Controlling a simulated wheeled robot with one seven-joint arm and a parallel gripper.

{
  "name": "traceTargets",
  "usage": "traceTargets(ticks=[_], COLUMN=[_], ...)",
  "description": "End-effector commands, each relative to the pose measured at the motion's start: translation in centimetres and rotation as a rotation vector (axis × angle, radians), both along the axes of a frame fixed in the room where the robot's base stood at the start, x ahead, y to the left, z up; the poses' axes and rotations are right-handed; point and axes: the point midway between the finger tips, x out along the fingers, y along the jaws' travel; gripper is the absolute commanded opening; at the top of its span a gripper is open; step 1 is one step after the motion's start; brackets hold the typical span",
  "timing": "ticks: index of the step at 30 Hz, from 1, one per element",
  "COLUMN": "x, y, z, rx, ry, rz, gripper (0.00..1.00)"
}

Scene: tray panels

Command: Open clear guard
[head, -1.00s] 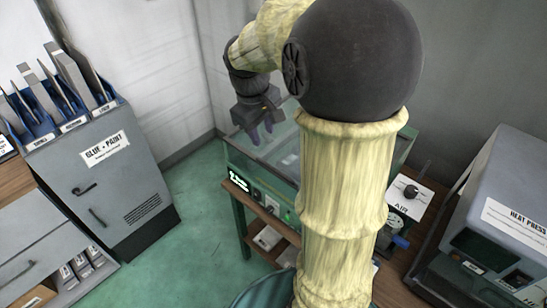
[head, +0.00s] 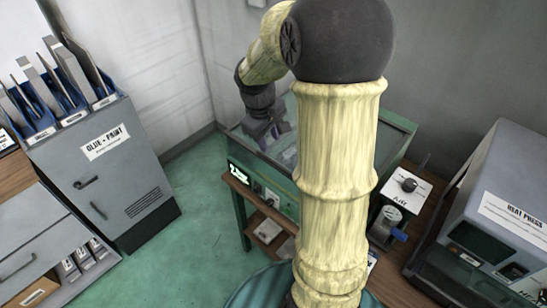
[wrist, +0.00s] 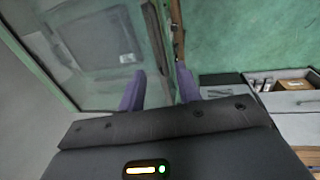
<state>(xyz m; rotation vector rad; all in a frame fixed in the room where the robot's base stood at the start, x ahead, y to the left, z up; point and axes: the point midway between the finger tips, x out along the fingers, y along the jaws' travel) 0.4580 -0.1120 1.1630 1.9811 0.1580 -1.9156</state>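The clear guard (head: 287,157) is a see-through panel in a green frame on top of a green bench unit (head: 252,184) behind my arm. It looks closed and lies flat. It also fills the left of the wrist view (wrist: 92,48), with a pale grey shape showing through it. My gripper (head: 268,137) is above the guard's front left part. In the wrist view its two purple fingers (wrist: 160,86) are apart with nothing visible between them. The left finger overlaps the guard's frame and the right one the floor side. Contact cannot be told. My arm hides much of the guard.
A grey glue and paint cabinet (head: 110,170) stands at left, with green floor between. A wooden shelf (head: 262,210) runs along the unit's front. An air valve panel (head: 404,190) and a heat press (head: 500,225) are at right. Walls close in behind.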

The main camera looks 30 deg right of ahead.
Motion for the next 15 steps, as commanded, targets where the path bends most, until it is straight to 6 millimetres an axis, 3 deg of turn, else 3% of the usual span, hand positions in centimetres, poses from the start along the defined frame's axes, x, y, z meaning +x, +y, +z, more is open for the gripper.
traceTargets(ticks=[15], x=[0.5], y=[-1.5], z=[-8.7], rx=[0.001], ry=[0.004], rz=[0.002], gripper=[0.34])
